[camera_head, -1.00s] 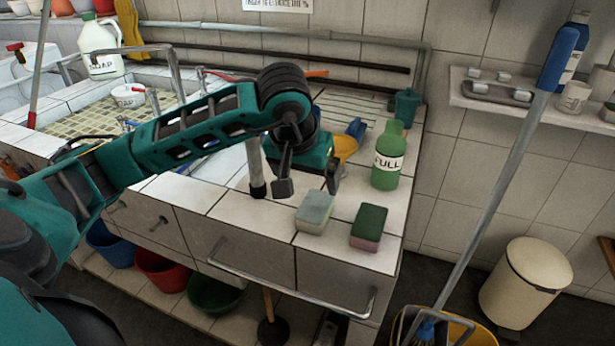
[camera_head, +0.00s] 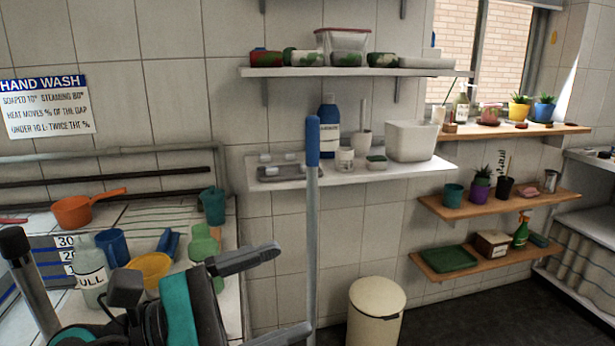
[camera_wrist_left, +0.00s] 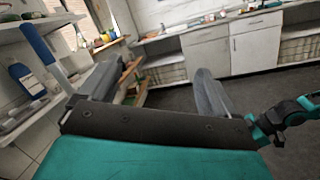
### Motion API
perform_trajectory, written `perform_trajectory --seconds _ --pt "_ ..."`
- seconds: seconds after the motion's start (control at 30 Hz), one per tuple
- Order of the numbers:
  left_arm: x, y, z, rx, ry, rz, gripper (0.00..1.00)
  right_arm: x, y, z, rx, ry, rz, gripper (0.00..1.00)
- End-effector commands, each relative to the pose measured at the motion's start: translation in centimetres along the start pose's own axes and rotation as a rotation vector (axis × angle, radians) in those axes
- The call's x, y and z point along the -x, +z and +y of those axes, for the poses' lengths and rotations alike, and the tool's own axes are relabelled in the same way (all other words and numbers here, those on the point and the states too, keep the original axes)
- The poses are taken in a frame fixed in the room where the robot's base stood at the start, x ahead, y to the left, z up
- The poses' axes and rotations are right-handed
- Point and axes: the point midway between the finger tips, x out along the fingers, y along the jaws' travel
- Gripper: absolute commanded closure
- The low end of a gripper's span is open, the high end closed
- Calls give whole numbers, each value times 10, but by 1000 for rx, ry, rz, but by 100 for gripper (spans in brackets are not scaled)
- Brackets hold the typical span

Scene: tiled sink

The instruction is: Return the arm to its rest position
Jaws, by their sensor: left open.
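My left gripper (camera_head: 293,290) is at the lower middle of the head view, with its two dark fingers spread and pointing right. Nothing is between them. In the left wrist view the open fingers (camera_wrist_left: 160,70) stand apart, with floor and cabinets visible beyond. The teal and black wrist is at the bottom of the head view, in front of the tiled counter. A black and teal part of mine shows at the right edge of the left wrist view. It may belong to my right arm, and its jaws cannot be made out.
A blue-topped pole (camera_head: 313,180) stands upright close to the left fingers. A cream bin (camera_head: 376,312) is on the floor to the right. Bottles, an orange pan (camera_head: 85,208) and a blue mug (camera_head: 112,247) crowd the counter. Wall shelves (camera_head: 360,174) hold containers. Floor at right is clear.

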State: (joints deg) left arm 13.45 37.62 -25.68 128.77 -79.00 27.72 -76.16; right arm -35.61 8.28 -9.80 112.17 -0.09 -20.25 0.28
Motion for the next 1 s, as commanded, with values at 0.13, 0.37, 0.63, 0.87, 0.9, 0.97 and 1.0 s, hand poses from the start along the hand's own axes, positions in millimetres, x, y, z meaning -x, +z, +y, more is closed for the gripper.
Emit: perform_trajectory --seconds 0.13,0.37,0.63,0.87,0.9,0.97,1.0 --pt "18 18 42 522 335 -225 9 0 0 0 0 0 -1 100" --pt "92 -35 86 1332 874 -553 9 0 1 1 0 1 -1 100" --pt "190 -148 17 2130 1621 -920 9 0 1 1 0 2 -2 100" --pt "227 -186 -77 -2016 -1802 921 9 0 1 2 0 3 -3 100" --pt "230 -188 -90 -1944 -1783 897 9 0 1 2 0 3 -3 100" --pt "235 -190 -110 -1837 -1756 861 9 0 1 2 0 3 -3 100" --pt "238 -190 -124 -1769 -1739 836 9 0 1 2 0 3 -3 100"
